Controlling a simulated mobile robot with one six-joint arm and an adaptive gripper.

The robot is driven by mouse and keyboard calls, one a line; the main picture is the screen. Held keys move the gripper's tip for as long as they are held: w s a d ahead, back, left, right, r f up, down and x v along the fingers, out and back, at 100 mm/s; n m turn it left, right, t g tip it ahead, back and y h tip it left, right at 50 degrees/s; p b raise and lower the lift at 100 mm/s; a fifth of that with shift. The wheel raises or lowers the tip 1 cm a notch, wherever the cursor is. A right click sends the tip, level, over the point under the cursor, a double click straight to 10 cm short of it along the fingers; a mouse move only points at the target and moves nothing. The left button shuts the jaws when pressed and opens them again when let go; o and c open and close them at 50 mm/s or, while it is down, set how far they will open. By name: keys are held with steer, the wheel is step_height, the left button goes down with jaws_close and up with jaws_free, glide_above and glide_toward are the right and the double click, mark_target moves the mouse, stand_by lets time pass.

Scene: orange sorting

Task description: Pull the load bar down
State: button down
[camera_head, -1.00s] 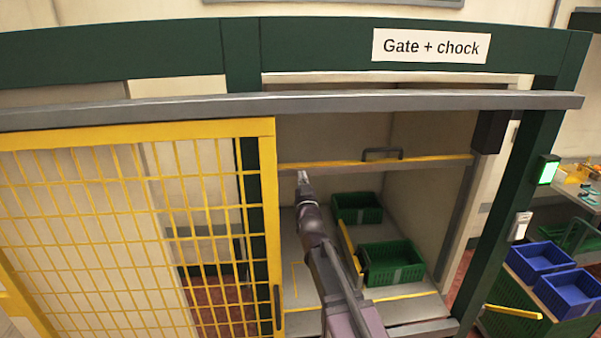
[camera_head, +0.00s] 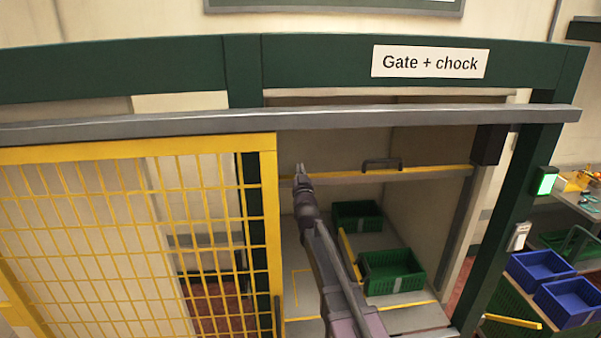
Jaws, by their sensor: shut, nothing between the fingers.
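The load bar (camera_head: 425,172) is a yellow-topped grey bar that runs level across the lift opening. A dark handle (camera_head: 382,164) stands up from its middle. My gripper (camera_head: 299,170) is shut and empty. In the picture its tip overlaps the left end of the bar, left of the handle. I cannot tell whether it touches the bar. My arm rises from the bottom and hides part of the floor behind it.
The yellow mesh gate (camera_head: 140,240) stands left of the opening, under a grey rail (camera_head: 420,117). Green crates (camera_head: 392,271) sit inside on the floor. A dark green post (camera_head: 505,225) with a green light (camera_head: 547,181) bounds the right. Blue bins (camera_head: 540,266) stand outside.

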steer(key=shift+f+b, duration=1.3)
steer(key=shift+f, duration=0.2)
steer(key=shift+f, duration=0.2)
step_height(320, 180, down, 53)
steer(key=b, duration=5.3)
steer(key=shift+r, duration=0.3)
steer(key=s, duration=0.9)
steer(key=shift+s+r+p, duration=0.2)
steer(key=shift+s+p, duration=0.1)
steer(key=shift+d, duration=0.1)
